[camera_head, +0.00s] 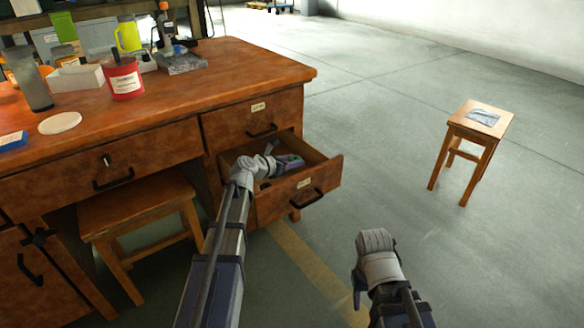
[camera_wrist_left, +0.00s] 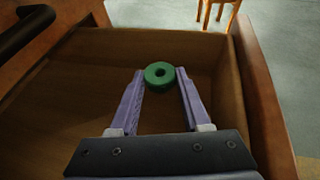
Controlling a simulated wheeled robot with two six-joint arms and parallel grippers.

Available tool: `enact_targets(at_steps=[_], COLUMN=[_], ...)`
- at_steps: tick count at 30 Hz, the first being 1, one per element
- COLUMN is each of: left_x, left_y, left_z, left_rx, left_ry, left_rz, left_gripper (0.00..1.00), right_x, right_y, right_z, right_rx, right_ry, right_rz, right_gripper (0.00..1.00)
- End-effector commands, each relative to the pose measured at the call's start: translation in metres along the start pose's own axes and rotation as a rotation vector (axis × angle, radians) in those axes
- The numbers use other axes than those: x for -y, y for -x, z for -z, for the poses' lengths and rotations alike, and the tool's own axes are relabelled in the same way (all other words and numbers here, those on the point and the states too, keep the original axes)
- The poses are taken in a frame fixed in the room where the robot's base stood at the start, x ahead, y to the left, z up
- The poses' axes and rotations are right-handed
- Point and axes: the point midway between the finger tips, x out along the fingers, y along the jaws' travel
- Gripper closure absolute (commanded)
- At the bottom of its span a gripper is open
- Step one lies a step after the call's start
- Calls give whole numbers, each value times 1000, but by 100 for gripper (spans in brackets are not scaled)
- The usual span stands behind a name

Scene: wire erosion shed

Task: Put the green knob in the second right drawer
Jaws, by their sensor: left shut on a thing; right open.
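The green knob (camera_wrist_left: 159,76) is a round green piece with a hole in its middle. In the left wrist view it sits between the fingertips of my left gripper (camera_wrist_left: 160,88), which is shut on it. The gripper is inside the open second right drawer (camera_head: 323,172), whose wooden floor (camera_wrist_left: 75,85) shows around it. I cannot tell whether the knob touches the drawer floor. My right gripper (camera_head: 362,290) is open over the floor area, in front of the desk.
The top right drawer (camera_head: 235,122) above is shut. The desktop holds a red tin (camera_head: 123,80), a white box (camera_head: 76,79) and other items. A stool (camera_head: 155,210) stands under the desk; another stool (camera_head: 480,125) stands on open floor to the right.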

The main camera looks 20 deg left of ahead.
Motion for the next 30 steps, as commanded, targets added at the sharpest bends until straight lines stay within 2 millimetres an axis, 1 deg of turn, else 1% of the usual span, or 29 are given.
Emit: enact_targets(at_steps=[6, 19, 23, 24, 30], left_x=[0, 0, 0, 0, 0], left_y=[0, -5, -4, -4, -4], left_z=[-1, 11, 10, 10, 10], left_rx=[0, 0, 0, 0, 0], left_ry=[0, 0, 0, 0, 0], left_rz=[0, 0, 0, 0, 0], left_gripper=[100, 100, 100, 48, 26], right_x=[0, 1, 1, 1, 1], right_y=[1, -12, -11, -11, -11], right_z=[0, 1, 1, 1, 1], right_rx=[0, -1, -1, -1, -1], right_ry=[0, 0, 0, 0, 0], right_rz=[0, 0, 0, 0, 0], right_gripper=[48, 48, 48, 48, 48])
